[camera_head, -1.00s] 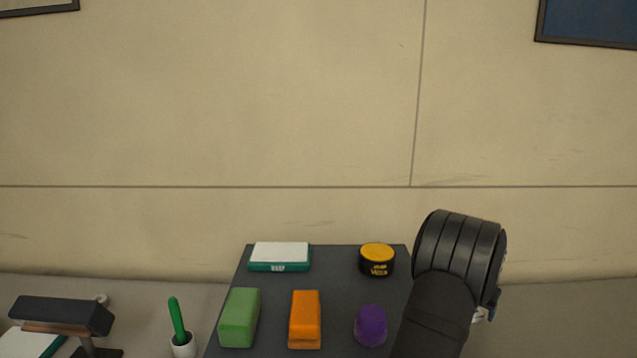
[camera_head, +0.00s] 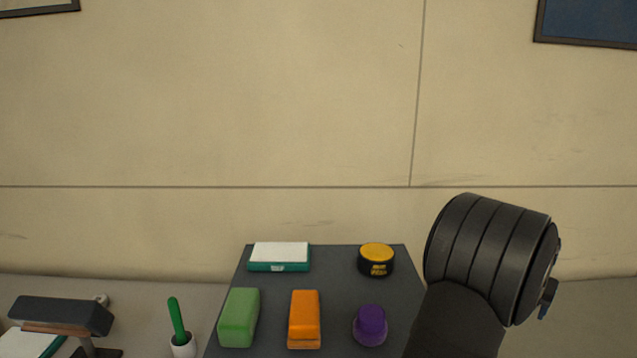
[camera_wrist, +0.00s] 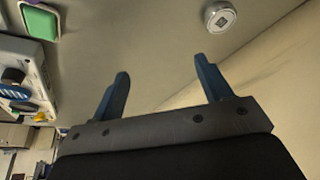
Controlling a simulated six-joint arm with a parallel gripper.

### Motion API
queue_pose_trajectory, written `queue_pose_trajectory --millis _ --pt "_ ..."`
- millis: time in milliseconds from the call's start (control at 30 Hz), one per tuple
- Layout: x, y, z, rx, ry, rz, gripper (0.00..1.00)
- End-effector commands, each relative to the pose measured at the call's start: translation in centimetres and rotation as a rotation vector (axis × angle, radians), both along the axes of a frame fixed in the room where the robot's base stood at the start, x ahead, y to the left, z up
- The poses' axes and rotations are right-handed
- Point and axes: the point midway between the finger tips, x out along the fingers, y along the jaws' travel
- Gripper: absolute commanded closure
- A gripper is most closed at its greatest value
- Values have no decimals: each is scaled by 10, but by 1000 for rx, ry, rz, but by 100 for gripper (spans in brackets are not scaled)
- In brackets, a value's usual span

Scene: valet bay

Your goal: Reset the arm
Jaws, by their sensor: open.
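My arm (camera_head: 485,260) stands at the right side of the head view, beside the dark mat. My gripper (camera_wrist: 165,80) shows in the wrist view with its two blue-grey fingers wide apart and nothing between them. In the head view the gripper's fingers are hidden behind the arm; only a small part shows at the wrist's right edge.
A dark mat (camera_head: 340,290) holds a white-and-teal box (camera_head: 279,257), a yellow-topped black tin (camera_head: 376,259), a green block (camera_head: 239,317), an orange block (camera_head: 304,319) and a purple knob-like piece (camera_head: 370,325). A green-handled tool (camera_head: 177,320) stands in a white cup at left.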

Motion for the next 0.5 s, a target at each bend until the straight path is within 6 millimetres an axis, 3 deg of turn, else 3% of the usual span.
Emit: queue_pose_trajectory --millis 33,500 --pt "3 0 14 -5 -5 3 29" --pt "3 0 108 -4 -4 3 29"
